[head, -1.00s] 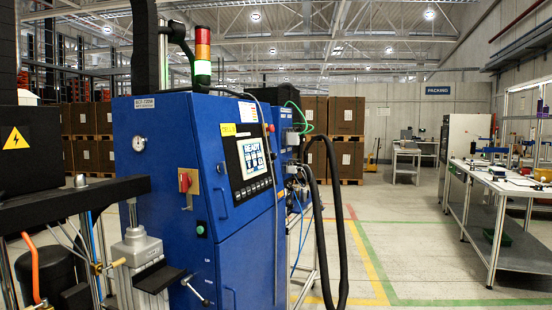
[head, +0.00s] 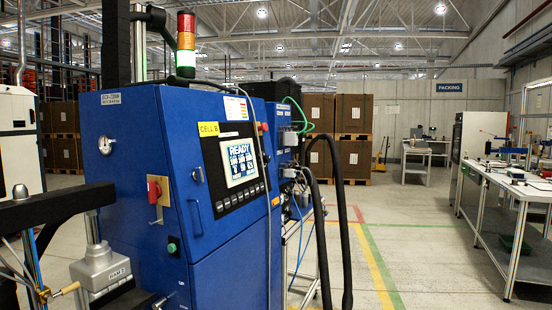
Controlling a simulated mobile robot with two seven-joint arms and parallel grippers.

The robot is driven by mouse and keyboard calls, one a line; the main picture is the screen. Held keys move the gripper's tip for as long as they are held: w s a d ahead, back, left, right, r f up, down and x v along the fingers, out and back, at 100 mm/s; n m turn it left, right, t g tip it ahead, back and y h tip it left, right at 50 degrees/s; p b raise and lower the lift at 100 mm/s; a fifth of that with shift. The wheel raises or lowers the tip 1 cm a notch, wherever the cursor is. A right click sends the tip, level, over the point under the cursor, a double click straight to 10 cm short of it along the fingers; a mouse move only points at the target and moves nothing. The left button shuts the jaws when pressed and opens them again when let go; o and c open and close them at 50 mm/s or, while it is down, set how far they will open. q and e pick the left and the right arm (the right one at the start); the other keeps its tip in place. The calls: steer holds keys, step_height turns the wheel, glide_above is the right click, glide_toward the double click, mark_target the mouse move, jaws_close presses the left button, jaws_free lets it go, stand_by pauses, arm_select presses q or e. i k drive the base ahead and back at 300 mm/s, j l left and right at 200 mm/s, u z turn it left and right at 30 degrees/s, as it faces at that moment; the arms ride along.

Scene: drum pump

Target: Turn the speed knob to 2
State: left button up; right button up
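No control that I can identify as the speed knob shows. A blue cabinet (head: 150,180) stands at the left and centre of the head view. Its sloped face has a black panel (head: 237,172) with a lit screen (head: 240,160) reading READY above a row of small buttons; smaller figures on it are hard to read. A red rotary handle (head: 154,190) sits on a tan plate on the cabinet's left face, with a round gauge (head: 106,145) above it and a green button (head: 172,246) to its lower right. Neither of my grippers is in view.
Black hoses (head: 334,220) hang at the cabinet's right side. A workbench (head: 510,195) is at right. Open floor with yellow and green lines (head: 420,250) lies between. Stacked brown boxes (head: 353,115) stand behind.

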mark_target(267, 159)
steer(key=i+l, duration=0.75)
steer(key=i+j+u, duration=0.05)
steer(key=i, duration=0.1)
